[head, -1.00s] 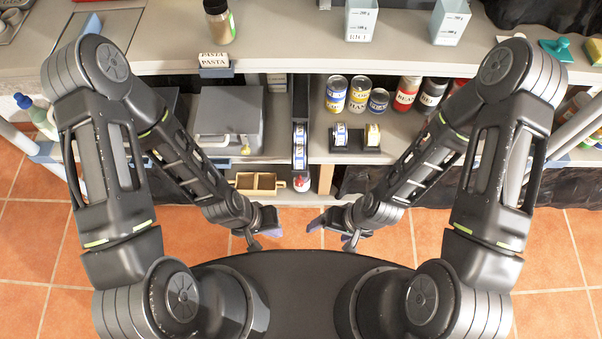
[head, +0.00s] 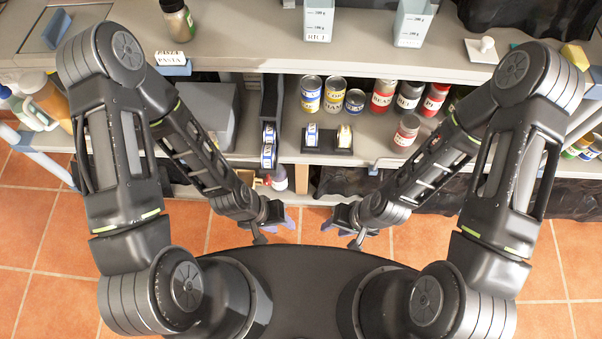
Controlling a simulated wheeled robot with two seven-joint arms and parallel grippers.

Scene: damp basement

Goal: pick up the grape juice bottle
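I cannot make out a bottle with a readable grape juice label. An orange-brown jug (head: 47,97) stands at the far left, partly behind my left arm. My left gripper (head: 271,226) is open and empty above the floor, in front of the shelves. My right gripper (head: 344,228) is open and empty to its right, also away from the shelves.
The upper counter (head: 300,50) holds a jar (head: 177,20), measuring cups (head: 318,20) and a PASTA label (head: 170,57). The shelf below holds several cans (head: 335,93), a lone can (head: 406,132) and a dark holder (head: 328,140). The tiled floor (head: 150,235) is clear.

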